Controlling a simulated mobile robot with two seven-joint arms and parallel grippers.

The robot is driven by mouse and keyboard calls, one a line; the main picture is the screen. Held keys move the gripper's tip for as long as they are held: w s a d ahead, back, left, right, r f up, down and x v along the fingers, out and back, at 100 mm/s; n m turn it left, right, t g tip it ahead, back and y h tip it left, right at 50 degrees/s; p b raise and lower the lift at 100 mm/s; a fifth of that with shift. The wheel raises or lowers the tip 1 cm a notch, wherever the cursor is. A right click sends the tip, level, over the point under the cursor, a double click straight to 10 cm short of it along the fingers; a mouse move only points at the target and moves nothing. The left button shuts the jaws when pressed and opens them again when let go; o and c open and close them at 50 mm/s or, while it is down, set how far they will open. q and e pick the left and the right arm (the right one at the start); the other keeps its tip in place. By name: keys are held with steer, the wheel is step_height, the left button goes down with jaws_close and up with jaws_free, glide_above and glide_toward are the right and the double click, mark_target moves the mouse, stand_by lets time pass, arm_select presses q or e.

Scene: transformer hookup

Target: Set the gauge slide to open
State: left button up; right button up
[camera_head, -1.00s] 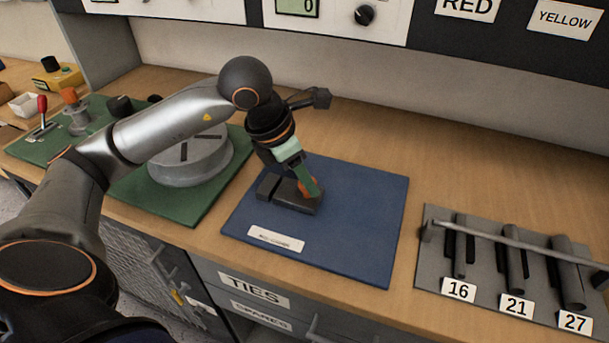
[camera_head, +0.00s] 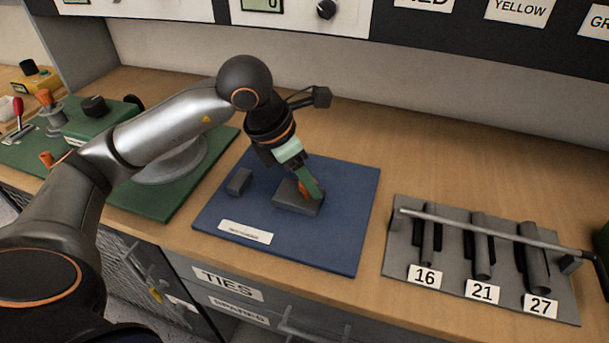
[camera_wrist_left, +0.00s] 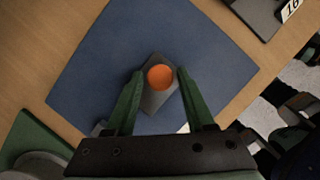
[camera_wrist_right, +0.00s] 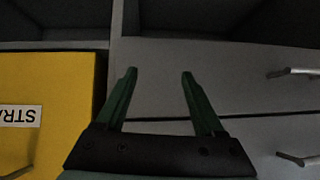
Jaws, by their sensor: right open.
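The gauge slide is a dark grey block (camera_head: 292,203) with an orange knob (camera_wrist_left: 160,77) on top, lying on the blue mat (camera_head: 330,240). A smaller grey block (camera_head: 239,181) sits on the mat to its left, with a clear gap between them. My left gripper (camera_head: 314,192) reaches down at the slide block. In the left wrist view its green fingers (camera_wrist_left: 160,74) flank the slide, with the knob between them. Finger contact is partly hidden. My right gripper (camera_wrist_right: 159,73) is open and empty in front of grey drawers (camera_wrist_right: 240,80).
A white label (camera_head: 245,231) lies at the mat's front edge. A grey rack (camera_head: 400,262) with tubes marked 16, 21 and 27 stands to the right. A green board (camera_head: 150,208) with controls lies to the left. The wooden bench behind the mat is clear.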

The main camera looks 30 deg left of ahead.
arm_select(q)
steer(key=shift+o, duration=1.2)
steer(key=p+v, duration=0.1)
steer(key=v, duration=1.1)
steer(key=shift+r+p, duration=0.3)
steer(key=shift+p, duration=0.1)
